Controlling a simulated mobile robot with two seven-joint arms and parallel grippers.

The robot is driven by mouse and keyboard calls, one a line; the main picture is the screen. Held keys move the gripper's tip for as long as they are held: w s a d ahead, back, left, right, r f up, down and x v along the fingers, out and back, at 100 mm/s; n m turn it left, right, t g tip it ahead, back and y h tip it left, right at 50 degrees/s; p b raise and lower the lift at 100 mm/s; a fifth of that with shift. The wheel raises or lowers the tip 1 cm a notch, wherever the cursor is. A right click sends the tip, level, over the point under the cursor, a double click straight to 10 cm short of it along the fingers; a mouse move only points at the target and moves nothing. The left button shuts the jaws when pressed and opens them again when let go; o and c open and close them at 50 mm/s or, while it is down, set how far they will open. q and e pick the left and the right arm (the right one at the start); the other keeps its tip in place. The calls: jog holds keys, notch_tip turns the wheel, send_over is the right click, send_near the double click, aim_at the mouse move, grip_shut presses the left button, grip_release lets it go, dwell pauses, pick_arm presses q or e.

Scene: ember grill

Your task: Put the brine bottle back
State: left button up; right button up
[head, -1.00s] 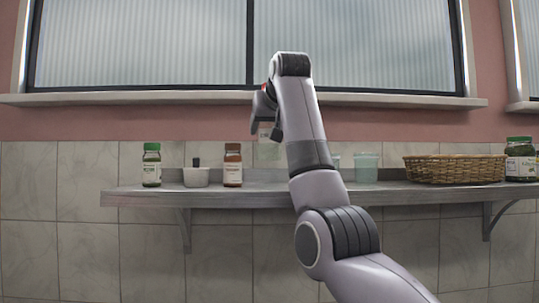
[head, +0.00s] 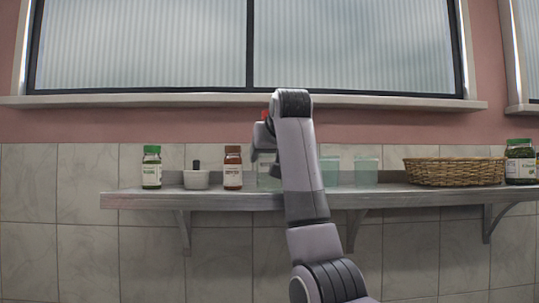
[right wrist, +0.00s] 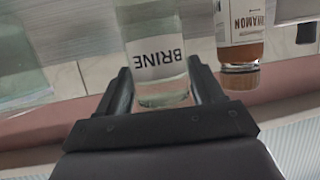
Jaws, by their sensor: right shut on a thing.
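The brine bottle is a clear glass bottle with a white label reading BRINE, filling the middle of the right wrist view (right wrist: 158,55). My right gripper (right wrist: 160,88) is shut on it, one dark finger on each side. In the head view, the bottle's pale lower part (head: 268,177) shows below my right gripper (head: 264,153), just right of the cinnamon jar (head: 232,168). Its base looks level with the grey shelf (head: 240,201), but I cannot tell whether it touches. My arm hides part of it. My left gripper is not in view.
A green-capped jar (head: 151,168) and a small white pot (head: 196,180) stand to the left. Pale glasses (head: 366,171), a wicker basket (head: 455,172) and a dark jar (head: 520,163) stand to the right. A window sill (head: 150,99) runs above.

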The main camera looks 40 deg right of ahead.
jog(key=o, duration=0.9)
jog(key=shift+f, duration=0.2)
jog(key=v, duration=0.2)
jog(key=b+v, duration=0.1)
jog(key=v, duration=0.1)
jog(key=b+v, duration=0.1)
jog(key=v, duration=0.2)
jog(key=shift+s+d+r, duration=0.15)
jog(key=shift+s+d, duration=0.05)
